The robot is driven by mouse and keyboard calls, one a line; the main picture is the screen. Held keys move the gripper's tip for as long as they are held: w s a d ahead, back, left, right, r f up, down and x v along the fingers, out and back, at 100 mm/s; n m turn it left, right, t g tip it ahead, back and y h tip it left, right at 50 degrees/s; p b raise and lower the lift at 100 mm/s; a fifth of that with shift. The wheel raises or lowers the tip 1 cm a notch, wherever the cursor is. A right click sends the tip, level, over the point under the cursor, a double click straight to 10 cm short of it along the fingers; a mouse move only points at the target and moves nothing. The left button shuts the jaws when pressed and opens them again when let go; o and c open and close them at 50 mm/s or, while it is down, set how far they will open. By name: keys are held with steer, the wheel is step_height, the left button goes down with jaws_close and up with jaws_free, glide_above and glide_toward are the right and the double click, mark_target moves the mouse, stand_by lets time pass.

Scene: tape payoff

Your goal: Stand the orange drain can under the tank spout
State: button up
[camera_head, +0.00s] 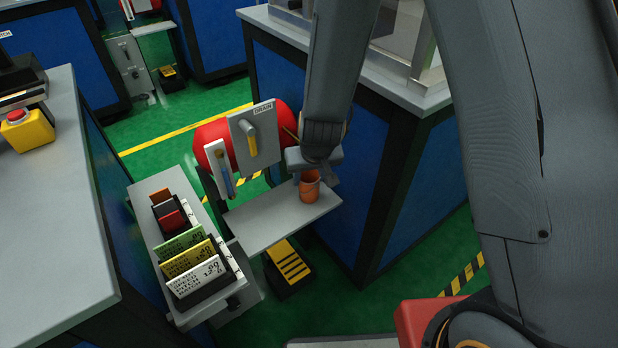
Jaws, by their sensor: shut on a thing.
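The orange drain can (309,188) is upright at the right end of a grey shelf (262,222). My gripper (308,171) is above it and shut on its upper part; the fingertips are mostly hidden by the wrist. I cannot tell whether the can's base touches the shelf. The red tank (211,132) lies behind and left of the can. A grey plate (242,122) with a white label and a yellow handle stands on its front. The tank spout cannot be made out; my arm covers the tank's right side.
A rack of label cards (184,256) stands on a narrow ledge left of the shelf. A black and yellow pedal (289,265) is on the green floor below. A blue cabinet (378,185) rises close on the right. A grey counter (60,210) fills the left.

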steer(key=shift+f, duration=0.15)
steer(key=o, duration=1)
steer(key=shift+o, duration=0.2)
steer(key=p+v, duration=0.6)
steer(key=v, duration=0.6)
steer(key=shift+r+p, duration=0.2)
steer(key=shift+p, duration=0.2)
steer(key=s+d+r+m+g+h+p, duration=0.1)
steer(key=s+d+r+g+p, duration=0.3)
steer(key=s+d+r, duration=1.2)
step_height(320, 180, up, 2)
steer(key=s+m+p, duration=0.1)
steer(key=s+p, duration=0.1)
steer(key=p, duration=0.1)
steer(key=shift+s+r, duration=0.15)
steer(key=shift+r, duration=0.05)
